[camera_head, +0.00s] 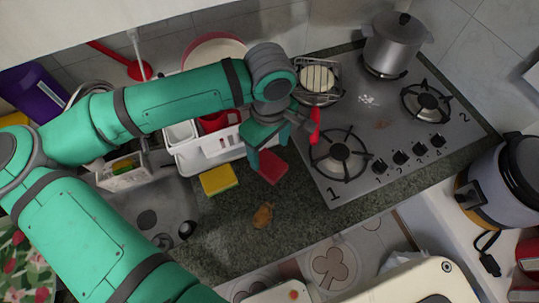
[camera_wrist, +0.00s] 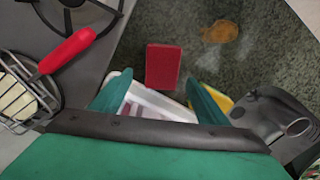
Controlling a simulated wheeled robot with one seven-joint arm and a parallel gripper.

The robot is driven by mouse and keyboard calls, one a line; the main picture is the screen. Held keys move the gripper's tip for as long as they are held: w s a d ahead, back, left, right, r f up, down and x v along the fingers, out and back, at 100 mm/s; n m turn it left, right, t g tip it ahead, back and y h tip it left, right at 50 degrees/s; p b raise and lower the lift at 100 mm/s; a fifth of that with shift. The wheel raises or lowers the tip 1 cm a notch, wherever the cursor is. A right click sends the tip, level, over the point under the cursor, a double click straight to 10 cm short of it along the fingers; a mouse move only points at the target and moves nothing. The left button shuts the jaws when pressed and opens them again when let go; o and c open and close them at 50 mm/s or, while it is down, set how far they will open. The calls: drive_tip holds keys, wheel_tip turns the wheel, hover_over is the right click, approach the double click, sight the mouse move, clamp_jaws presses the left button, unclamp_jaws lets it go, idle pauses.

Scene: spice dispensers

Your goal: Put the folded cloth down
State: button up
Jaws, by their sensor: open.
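A red folded cloth (camera_head: 272,167) appears to lie on the dark stone counter, beside the white dish rack and left of the stove. In the wrist view it is a red rectangle (camera_wrist: 163,67) just beyond the fingertips. My gripper (camera_head: 268,151) is over the counter by the rack, with the cloth close to its fingers. In the wrist view its two green fingers (camera_wrist: 158,92) are spread apart, with nothing held between them. I cannot tell the exact height of the fingers above the counter.
A yellow-green sponge (camera_head: 219,180) lies left of the cloth. A brown stain (camera_head: 263,215) marks the counter in front. The white dish rack (camera_head: 205,158) stands behind. The stove (camera_head: 365,125) with a red-handled grill pan (camera_head: 316,78) is right. The sink (camera_head: 150,213) is left.

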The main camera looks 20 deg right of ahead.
sight(270, 162)
wheel_tip(270, 162, up, 6)
drive_tip(key=shift+r, duration=0.15)
idle(0.7)
